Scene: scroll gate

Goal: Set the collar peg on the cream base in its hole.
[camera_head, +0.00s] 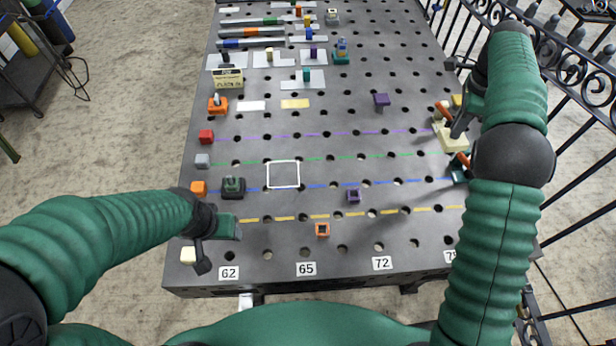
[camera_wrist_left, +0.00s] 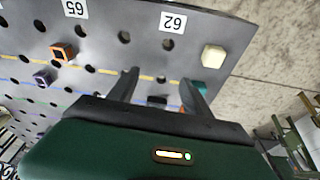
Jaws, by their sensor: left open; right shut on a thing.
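A cream base (camera_head: 453,138) sits near the right edge of the dark perforated table, with an orange-red lever-like part (camera_head: 443,109) beside it. My right gripper (camera_head: 459,124) reaches down to this cream piece and is shut on it; the fingertips and the grasped part are largely hidden by my arm. I cannot tell whether the piece is in a hole or above the table. My left gripper (camera_head: 204,262) is open and empty at the table's front left; its two spread fingers show in the left wrist view (camera_wrist_left: 162,88).
A cream cube (camera_head: 188,255) lies close to my left gripper. A dark green piece (camera_head: 233,187), a purple socket (camera_head: 353,196) and an orange socket (camera_head: 322,230) stand on the table. A teal-based piece (camera_head: 459,174) is near my right arm. A black railing (camera_head: 567,110) runs along the right.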

